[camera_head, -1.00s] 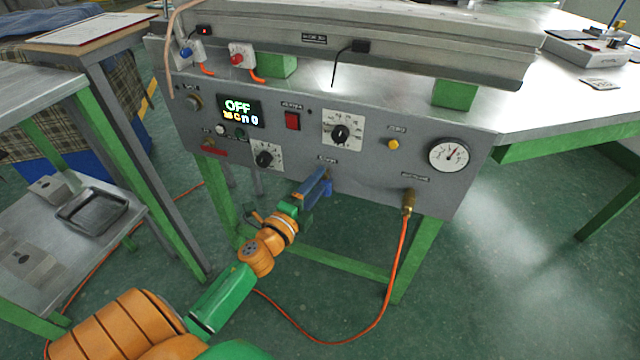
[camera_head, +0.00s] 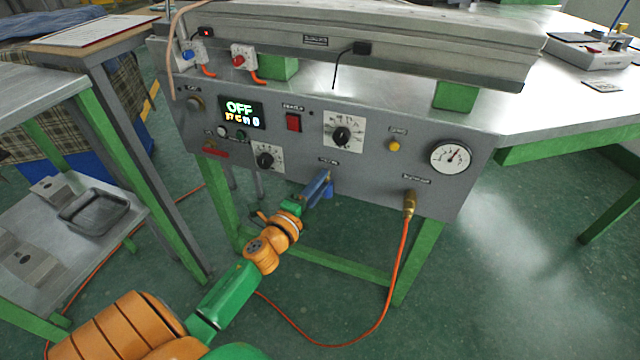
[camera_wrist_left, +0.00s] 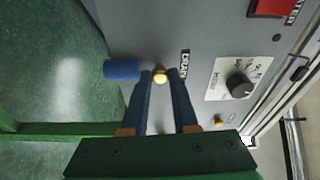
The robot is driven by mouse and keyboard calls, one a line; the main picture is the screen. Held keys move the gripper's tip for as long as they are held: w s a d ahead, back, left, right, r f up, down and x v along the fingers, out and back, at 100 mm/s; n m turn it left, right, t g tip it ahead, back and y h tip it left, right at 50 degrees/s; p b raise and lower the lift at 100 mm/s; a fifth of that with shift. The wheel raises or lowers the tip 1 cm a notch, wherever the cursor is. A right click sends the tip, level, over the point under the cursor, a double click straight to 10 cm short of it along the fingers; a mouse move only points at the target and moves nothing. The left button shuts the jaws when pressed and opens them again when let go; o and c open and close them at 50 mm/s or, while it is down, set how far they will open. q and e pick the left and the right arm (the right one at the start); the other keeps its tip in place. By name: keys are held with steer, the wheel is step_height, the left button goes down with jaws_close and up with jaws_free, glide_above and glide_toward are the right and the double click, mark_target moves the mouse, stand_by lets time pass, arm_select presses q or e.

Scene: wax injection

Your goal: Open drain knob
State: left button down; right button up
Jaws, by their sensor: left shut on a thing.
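The drain valve sits low on the front of the grey control panel, under a small label that reads DRAIN in the left wrist view. Its brass round end (camera_wrist_left: 160,78) shows between my fingertips there, and a blue handle (camera_wrist_left: 122,70) sticks out beside it. In the head view the blue handle (camera_head: 328,190) hangs down just below the fingertips. My left gripper (camera_head: 321,180) reaches the panel from below left, and its blue fingers (camera_wrist_left: 160,73) are shut on the drain knob. The fingers hide part of the valve. My right gripper is not in view.
The panel (camera_head: 365,185) carries a black dial (camera_head: 341,136), a red switch (camera_head: 293,122), a yellow button (camera_head: 393,146) and a gauge (camera_head: 450,156). A brass fitting (camera_head: 409,203) with an orange hose (camera_head: 396,270) stands to the right. A side table holds a tray (camera_head: 93,211).

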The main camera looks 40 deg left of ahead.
arm_select(q)
steer(key=n+y, duration=0.1)
steer(key=n, duration=0.5)
steer(key=n+y, duration=0.1)
steer(key=n, duration=0.5)
steer(key=n+t+y+p, duration=0.1)
steer(key=n, duration=0.6)
steer(key=shift+d+f, duration=0.2)
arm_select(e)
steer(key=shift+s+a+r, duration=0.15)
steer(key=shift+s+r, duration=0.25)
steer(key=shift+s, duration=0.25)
arm_select(q)
steer(key=shift+y, duration=0.3)
steer(key=shift+n, duration=0.3)
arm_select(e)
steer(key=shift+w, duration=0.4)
arm_select(q)
steer(key=c, duration=0.7)
jaws_free()
